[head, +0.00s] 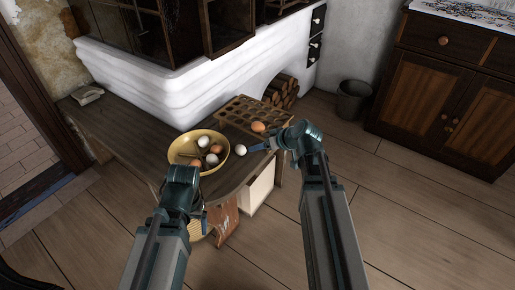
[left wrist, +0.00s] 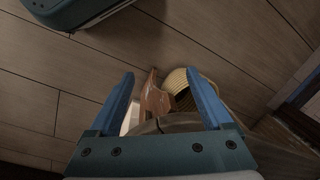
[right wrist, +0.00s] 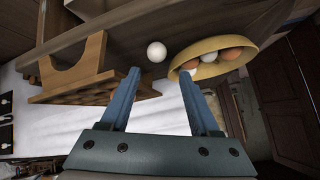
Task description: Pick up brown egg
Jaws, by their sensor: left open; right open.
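A brown egg (head: 258,127) sits on the near right part of the wooden egg tray (head: 228,109) on the bench. Further brown eggs (head: 216,149) lie with white ones in the yellow bowl (head: 223,161). A white egg (head: 240,150) lies on the bench between bowl and tray. My right gripper (head: 257,147) is open and empty beside the white egg, which shows ahead of its fingers in the right wrist view (right wrist: 156,52). My left gripper (left wrist: 163,88) is open and empty, low in front of the bench; its fingers are mostly hidden in the head view.
A wooden holder (left wrist: 154,98) and a woven basket (left wrist: 199,82) are below the bench edge, near my left gripper. The white stove (head: 190,88) rises behind the bench. A bucket (head: 352,100) and a cabinet (head: 430,100) stand right. The bench's left part is mostly clear.

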